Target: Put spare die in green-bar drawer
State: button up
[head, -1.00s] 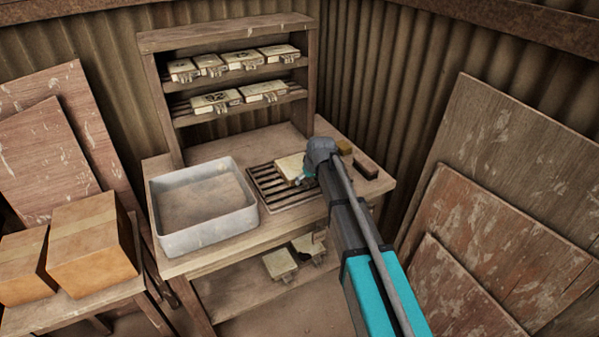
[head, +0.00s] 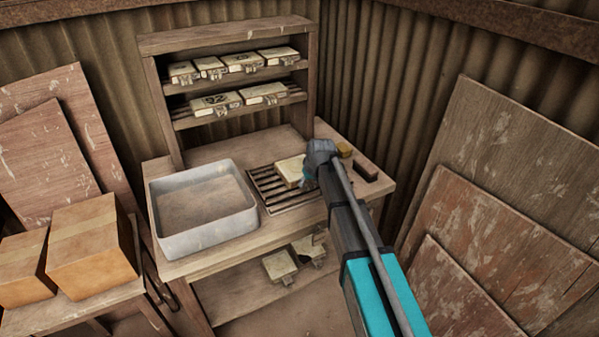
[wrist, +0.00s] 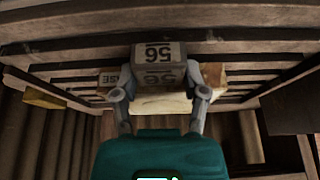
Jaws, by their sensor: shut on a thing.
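A cream die (head: 289,169) sits at the slatted rack on the bench, just left of my gripper (head: 308,181) in the head view. In the wrist view my gripper (wrist: 160,92) is shut on the die's grey-brown block (wrist: 160,70), which carries an upside-down "56". A finger is on each side of it. The cream body of the die (wrist: 160,104) shows below the block. In the head view my arm hides part of the grip. I cannot tell whether the die touches the slats. No drawer with a green bar can be made out.
A grey metal tray (head: 158,217) stands left of the slatted rack (head: 270,192). Several similar dies sit on the shelf unit (head: 158,100) behind. A dark block (head: 364,172) and a yellowish block (head: 344,149) lie right of my gripper. Two dies lie on the lower shelf (head: 235,298).

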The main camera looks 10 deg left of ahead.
jog(key=shift+r, duration=0.2)
grip_shut()
notch_tip(320, 180, up, 3)
jog(key=p, duration=0.3)
jog(key=shift+f, duration=0.1)
jog(key=s+d+r+p, duration=0.3)
jog(key=s+r+p, duration=0.6)
jog(key=s, duration=0.4)
jog(key=shift+s+r+p, duration=0.3)
jog(key=shift+r+p, duration=0.1)
jog(key=shift+p, duration=0.1)
jog(key=shift+s+d, duration=0.1)
jog(key=shift+s, duration=0.1)
dwell(0.8)
